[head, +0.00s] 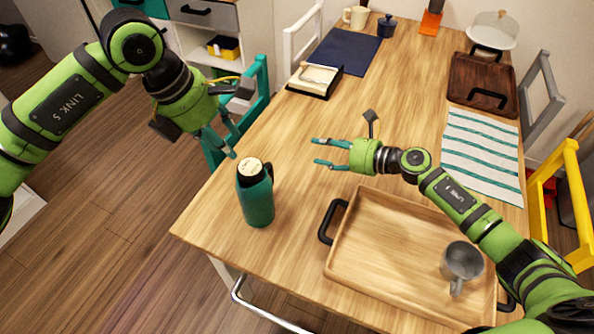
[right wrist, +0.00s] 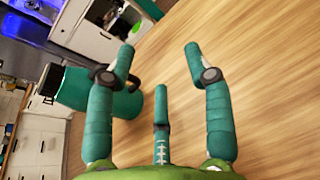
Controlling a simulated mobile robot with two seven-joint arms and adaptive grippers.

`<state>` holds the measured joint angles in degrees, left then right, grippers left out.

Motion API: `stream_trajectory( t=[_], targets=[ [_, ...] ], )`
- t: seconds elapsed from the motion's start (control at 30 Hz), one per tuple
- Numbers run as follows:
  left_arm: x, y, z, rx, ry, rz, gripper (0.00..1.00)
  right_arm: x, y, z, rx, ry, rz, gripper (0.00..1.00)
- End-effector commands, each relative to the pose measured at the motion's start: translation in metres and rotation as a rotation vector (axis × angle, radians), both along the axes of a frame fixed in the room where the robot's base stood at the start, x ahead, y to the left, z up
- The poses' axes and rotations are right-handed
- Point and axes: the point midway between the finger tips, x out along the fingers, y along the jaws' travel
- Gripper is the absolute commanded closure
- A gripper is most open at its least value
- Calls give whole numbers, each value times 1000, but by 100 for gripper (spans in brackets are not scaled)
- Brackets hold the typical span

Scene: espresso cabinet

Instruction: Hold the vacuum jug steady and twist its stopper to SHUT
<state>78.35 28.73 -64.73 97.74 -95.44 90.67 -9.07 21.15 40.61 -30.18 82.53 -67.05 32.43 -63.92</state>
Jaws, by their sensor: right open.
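The vacuum jug (head: 257,203) is teal with a dark handle and stands upright near the table's front left corner. Its pale round stopper (head: 251,168) sits on top; its marks are too small to read. My left gripper (head: 231,147) is above and just behind the jug, fingers apart and empty, not visibly touching it. My right gripper (head: 316,152) is to the right of and behind the jug, open and empty, fingers pointing left. In the right wrist view the jug (right wrist: 75,88) lies beyond the left finger, and the open right fingers (right wrist: 160,62) have bare table between them.
A wooden tray (head: 375,200) with black handles holds a grey metal mug (head: 462,262) at the front right. The table between the jug and right gripper is clear.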

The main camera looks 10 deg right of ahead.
Motion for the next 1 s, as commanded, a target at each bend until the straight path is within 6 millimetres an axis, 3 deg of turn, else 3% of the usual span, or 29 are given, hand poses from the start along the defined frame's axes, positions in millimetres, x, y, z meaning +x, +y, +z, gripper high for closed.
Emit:
stream_trajectory(
  t=[0.03, 0.1, 0.2, 0.4, 0.8, 1.0],
  targets=[
    [0, 0, 0, 0, 0, 0, 61, -8, 23, -1, -36, -17, 80, 48],
    [0, 0, 0, 0, 0, 0, 61, -21, 46, -4, -86, -36, 176, 48],
    [0, 0, 0, 0, 0, 0, 61, -34, 68, -9, -141, -56, 275, 48],
    [0, 0, 0, 0, 0, 0, 61, -44, 89, -15, -185, -73, 355, 48],
    [0, 0, 0, 0, 0, 0, 61, -23, 135, -36, -184, -72, 353, 48],
    [0, 0, 0, 0, 0, 0, 61, -19, 143, -40, -186, -70, 352, 48]
  ],
)
